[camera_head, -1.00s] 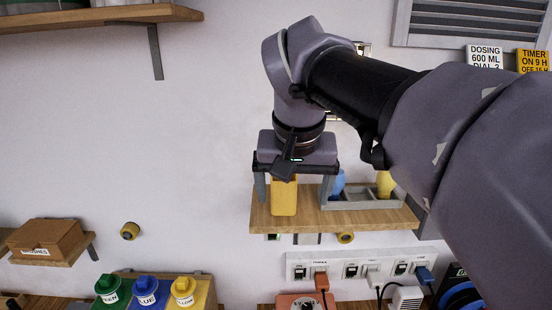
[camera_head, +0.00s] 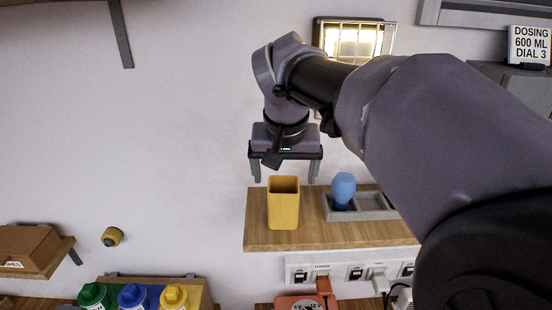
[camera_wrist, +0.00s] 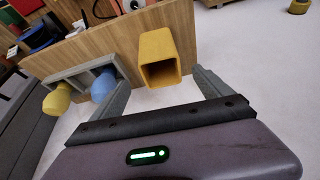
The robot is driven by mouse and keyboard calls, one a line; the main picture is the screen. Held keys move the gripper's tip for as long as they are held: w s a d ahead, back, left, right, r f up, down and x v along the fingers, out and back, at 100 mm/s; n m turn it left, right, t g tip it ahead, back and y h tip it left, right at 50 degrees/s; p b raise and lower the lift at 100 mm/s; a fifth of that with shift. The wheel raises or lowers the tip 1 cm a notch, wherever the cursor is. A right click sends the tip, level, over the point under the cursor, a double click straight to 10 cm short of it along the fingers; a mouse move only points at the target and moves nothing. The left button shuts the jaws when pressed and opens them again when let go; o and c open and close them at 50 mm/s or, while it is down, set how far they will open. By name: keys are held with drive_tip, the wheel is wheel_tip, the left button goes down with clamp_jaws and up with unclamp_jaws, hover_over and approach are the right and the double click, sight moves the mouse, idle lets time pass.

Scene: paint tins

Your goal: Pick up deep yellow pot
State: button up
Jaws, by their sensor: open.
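The deep yellow pot (camera_head: 283,205) is a square, open-topped cup standing upright on the wooden shelf (camera_head: 262,238). In the wrist view the pot (camera_wrist: 158,57) shows its open mouth, and it looks empty. My gripper (camera_head: 285,172) is above and slightly behind the pot in the head view, fingers pointing down. In the wrist view the fingers of my gripper (camera_wrist: 160,95) are spread wide, with the pot ahead between their lines. The gripper is open and empty, apart from the pot.
A grey divided tray (camera_head: 372,208) stands right of the pot, holding a blue bulb-shaped thing (camera_head: 343,188); a yellow one (camera_wrist: 56,100) shows in the wrist view. The wall is close behind. A power strip (camera_head: 340,268) runs below the shelf.

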sight(283, 203)
drive_tip(key=p+x, duration=0.1)
drive_tip(key=x, duration=0.8)
drive_tip(key=shift+a+f, duration=0.1)
drive_tip(key=shift+w+f, duration=0.3)
drive_tip(key=shift+f, duration=0.05)
drive_tip(key=shift+s+r, duration=0.1)
drive_tip(key=shift+s, duration=0.05)
drive_tip(key=c, duration=1.6)
drive_tip(key=shift+r, duration=0.1)
